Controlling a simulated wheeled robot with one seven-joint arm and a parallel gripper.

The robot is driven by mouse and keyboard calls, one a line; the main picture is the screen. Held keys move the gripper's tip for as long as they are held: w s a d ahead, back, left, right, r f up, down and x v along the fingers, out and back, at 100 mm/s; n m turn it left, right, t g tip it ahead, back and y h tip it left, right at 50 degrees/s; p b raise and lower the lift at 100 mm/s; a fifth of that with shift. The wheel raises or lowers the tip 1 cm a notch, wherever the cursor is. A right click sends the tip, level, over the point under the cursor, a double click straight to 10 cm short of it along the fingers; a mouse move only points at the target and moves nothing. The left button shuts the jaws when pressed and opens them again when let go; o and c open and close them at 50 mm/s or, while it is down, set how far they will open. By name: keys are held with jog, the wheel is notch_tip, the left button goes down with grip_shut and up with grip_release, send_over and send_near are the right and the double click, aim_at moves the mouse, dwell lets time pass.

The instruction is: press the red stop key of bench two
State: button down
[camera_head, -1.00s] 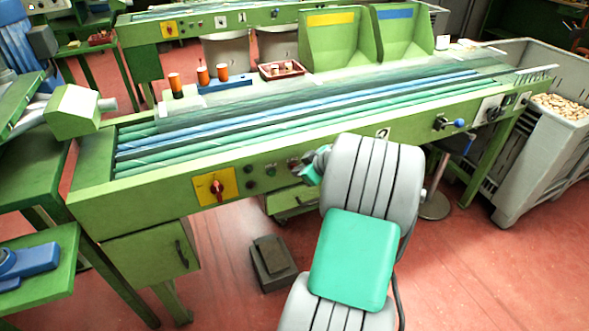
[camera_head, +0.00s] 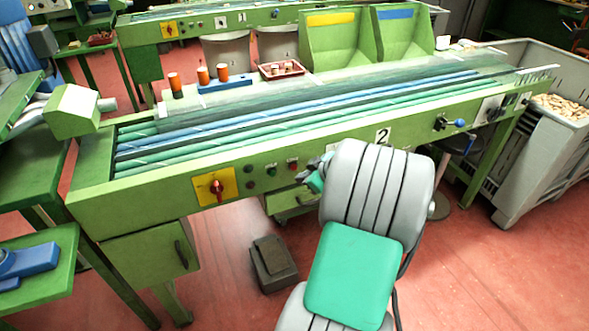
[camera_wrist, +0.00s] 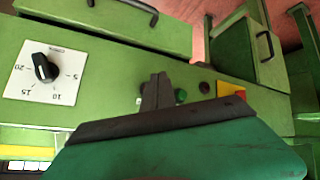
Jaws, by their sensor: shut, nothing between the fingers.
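Bench two is the long green bench (camera_head: 150,190) with a "2" plate (camera_head: 382,136) on its front. The small red stop key (camera_head: 293,165) is on its front panel, right of a green key (camera_head: 271,171). My gripper (camera_head: 322,161) is just right of the red key in the head view, partly hidden by my arm. In the wrist view, the shut, empty fingers (camera_wrist: 158,88) point at the panel, next to the green key (camera_wrist: 181,95). The red key does not show there; the fingers seem to cover its place. I cannot tell whether they touch the panel.
A yellow plate (camera_head: 229,177) with a red rotary switch (camera_head: 217,188) sits left of the keys. A white dial (camera_wrist: 42,71) is on the panel in the wrist view. A dark pedal (camera_head: 273,262) stands on the floor.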

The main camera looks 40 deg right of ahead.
jog(key=s, duration=0.1)
jog(key=s+a, duration=0.1)
jog(key=s, duration=0.1)
jog(key=shift+s, duration=0.25)
jog(key=shift+a, duration=0.1)
dwell(0.4)
jog(key=w+a+r+g+p, duration=0.1)
jog(key=a+r+g+p, duration=0.15)
jog(key=a+r, duration=0.4)
jog(key=w+a+r+g+p, duration=0.1)
jog(key=a+r+p, duration=0.25)
jog(key=a, duration=0.65)
jog(key=s+a+r+m+g+p, duration=0.1)
jog(key=s+a+r+m+p, duration=0.1)
jog(key=s+a, duration=0.3)
jog(key=s+a+r+m+g+p, duration=0.1)
jog(key=s+a+r+p, duration=0.3)
jog(key=a, duration=0.5)
jog(key=shift+s+a+r+m+g, duration=0.15)
jog(key=shift+s+r+m+g, duration=0.2)
jog(key=shift+s+r+m, duration=0.35)
jog(key=shift+s+f, duration=0.1)
